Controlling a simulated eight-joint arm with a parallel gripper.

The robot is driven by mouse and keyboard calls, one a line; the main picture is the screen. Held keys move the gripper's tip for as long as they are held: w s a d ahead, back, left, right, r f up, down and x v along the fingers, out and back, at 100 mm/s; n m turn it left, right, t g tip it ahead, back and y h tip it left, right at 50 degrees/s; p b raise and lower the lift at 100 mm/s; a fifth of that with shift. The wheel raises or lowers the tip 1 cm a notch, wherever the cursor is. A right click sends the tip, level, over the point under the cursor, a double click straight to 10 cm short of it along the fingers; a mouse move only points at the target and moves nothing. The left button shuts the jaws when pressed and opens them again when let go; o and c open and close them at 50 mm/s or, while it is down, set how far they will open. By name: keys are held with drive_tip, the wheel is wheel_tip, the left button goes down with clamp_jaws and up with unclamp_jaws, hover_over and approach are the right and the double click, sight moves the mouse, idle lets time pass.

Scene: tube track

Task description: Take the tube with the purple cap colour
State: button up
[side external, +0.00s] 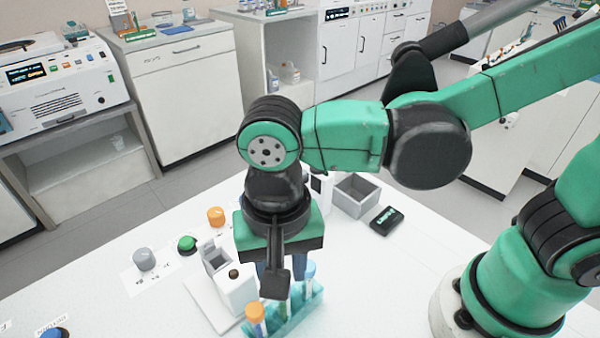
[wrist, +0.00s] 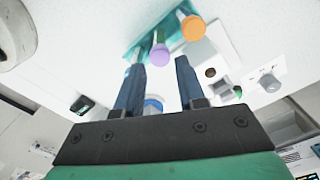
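The tube with the purple cap (wrist: 160,54) shows in the wrist view, its cap appearing between my two fingertips. Its tube runs up and away toward the teal rack (wrist: 145,30). My gripper (wrist: 160,65) is open, with one dark finger on each side of the cap in the picture; I cannot tell whether either touches it. In the side view my gripper (side external: 275,284) hangs right over the teal rack (side external: 300,318) and hides the purple cap. An orange-capped tube (side external: 256,318) and a light-blue-capped tube (side external: 309,272) stand at either side of it.
The orange-capped tube (wrist: 192,27) is close to my right finger in the wrist view. A white device with a dark round knob (side external: 236,288) stands just left of my gripper. A grey open box (side external: 356,195) and a small black device (side external: 387,220) lie behind. The right tabletop is clear.

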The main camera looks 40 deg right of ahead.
drive_tip(key=shift+s+a+f, duration=0.1)
drive_tip(key=shift+f, duration=2.7)
clamp_jaws()
